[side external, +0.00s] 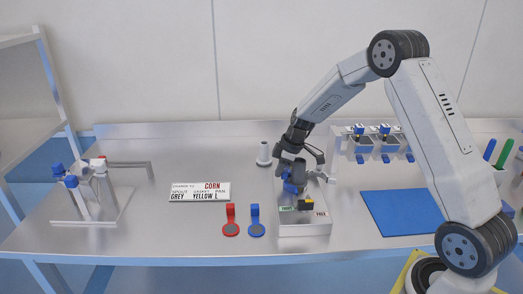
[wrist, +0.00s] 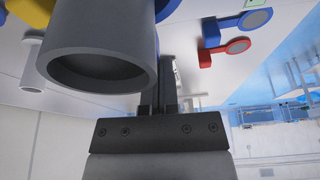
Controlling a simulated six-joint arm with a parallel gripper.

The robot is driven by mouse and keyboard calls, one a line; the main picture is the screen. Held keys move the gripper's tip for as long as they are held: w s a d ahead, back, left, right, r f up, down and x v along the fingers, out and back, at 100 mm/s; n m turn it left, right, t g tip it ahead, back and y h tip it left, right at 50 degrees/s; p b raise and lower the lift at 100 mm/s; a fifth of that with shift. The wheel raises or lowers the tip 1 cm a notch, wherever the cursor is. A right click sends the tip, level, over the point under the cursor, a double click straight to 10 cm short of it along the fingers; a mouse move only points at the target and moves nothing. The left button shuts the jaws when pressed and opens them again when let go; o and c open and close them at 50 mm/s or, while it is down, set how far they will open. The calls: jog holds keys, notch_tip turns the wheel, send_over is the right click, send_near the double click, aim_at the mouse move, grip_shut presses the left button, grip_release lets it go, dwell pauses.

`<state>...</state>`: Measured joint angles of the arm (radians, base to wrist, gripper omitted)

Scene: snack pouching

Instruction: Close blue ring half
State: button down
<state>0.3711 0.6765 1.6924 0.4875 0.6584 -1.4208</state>
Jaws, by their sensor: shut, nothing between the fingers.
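My gripper (side external: 291,178) is over the white box station (side external: 304,229) in the side external view, pointing down. A blue part (side external: 289,188) shows close beneath and beside the fingers; it may be the blue ring half, but its shape and whether it touches my fingers are unclear. In the wrist view, the gripper's dark fingers (wrist: 168,88) are together and partly hidden behind a large grey tube (wrist: 97,62) with an open end. A blue piece (wrist: 166,9) shows at the top edge there, and a yellow curved piece (wrist: 45,52) lies behind the tube.
A red paddle (side external: 231,222) and a blue paddle (side external: 256,222) with grey discs lie left of the station. A sign (side external: 200,192) lies further left. A blue mat (side external: 397,213) is to the right.

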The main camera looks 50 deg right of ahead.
dwell(0.7)
notch_tip(320, 180, up, 10)
jog(key=shift+w+a+f, duration=0.15)
jog(key=shift+a+f, duration=0.1)
dwell(0.7)
jog(key=s+a+f+m+h, duration=0.1)
jog(key=s+a+f+m, duration=0.2)
jog(key=s+a, duration=0.3)
jog(key=s+a+f+m+h, duration=0.1)
jog(key=s+a+m, duration=0.3)
jog(key=s, duration=1.1)
jog(key=a+f, duration=0.1)
jog(key=a, duration=0.2)
jog(key=shift+s+a+f+m, duration=0.15)
jog(key=shift+s+f+m, duration=0.15)
jog(key=shift+f+m, duration=0.1)
